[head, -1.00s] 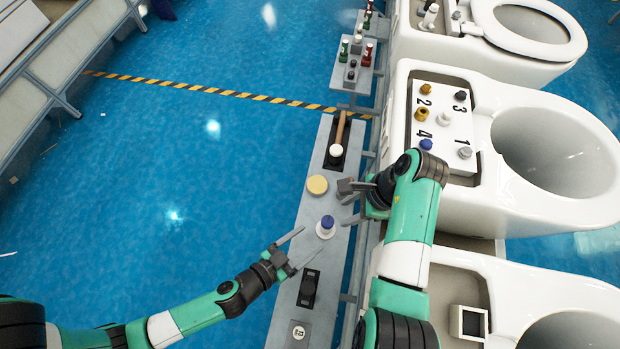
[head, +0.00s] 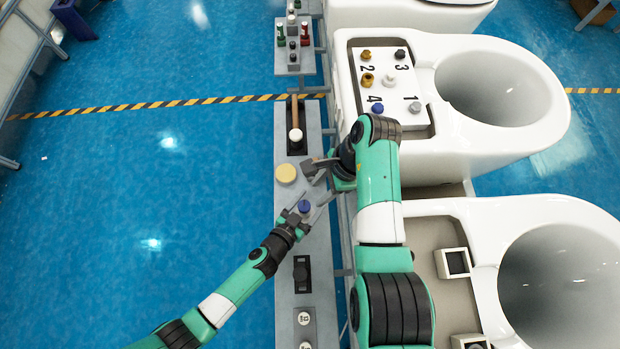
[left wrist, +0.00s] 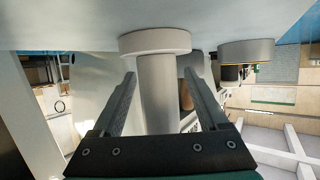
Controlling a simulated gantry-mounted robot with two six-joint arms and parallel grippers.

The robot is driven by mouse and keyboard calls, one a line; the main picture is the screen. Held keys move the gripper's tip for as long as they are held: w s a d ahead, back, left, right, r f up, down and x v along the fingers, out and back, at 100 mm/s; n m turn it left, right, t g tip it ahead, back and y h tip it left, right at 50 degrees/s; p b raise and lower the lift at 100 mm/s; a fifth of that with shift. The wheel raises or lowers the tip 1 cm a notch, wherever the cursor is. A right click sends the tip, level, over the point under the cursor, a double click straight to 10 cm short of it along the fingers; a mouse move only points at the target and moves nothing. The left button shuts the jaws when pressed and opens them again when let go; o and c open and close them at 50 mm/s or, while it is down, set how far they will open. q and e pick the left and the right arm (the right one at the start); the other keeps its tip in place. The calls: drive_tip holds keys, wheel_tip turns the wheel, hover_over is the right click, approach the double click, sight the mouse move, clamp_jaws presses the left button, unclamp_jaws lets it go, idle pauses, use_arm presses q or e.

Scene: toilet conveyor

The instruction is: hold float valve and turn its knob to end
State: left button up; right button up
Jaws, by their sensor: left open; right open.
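In the left wrist view my left gripper (left wrist: 162,97) shows gaps between the fingers and the shaft. My right gripper (head: 314,178) is open and empty just beyond the valve, above the shelf. The knob is outside the left wrist view.
A pale yellow disc (head: 286,173) and a wooden-handled tool (head: 295,120) lie farther along the shelf. A toilet tank with a numbered panel (head: 387,68) stands right of it. A black part (head: 302,272) lies nearer. Blue floor is free at left.

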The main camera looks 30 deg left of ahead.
use_arm(q)
drive_tip(key=shift+c, duration=0.4)
clamp_jaws()
idle(1.1)
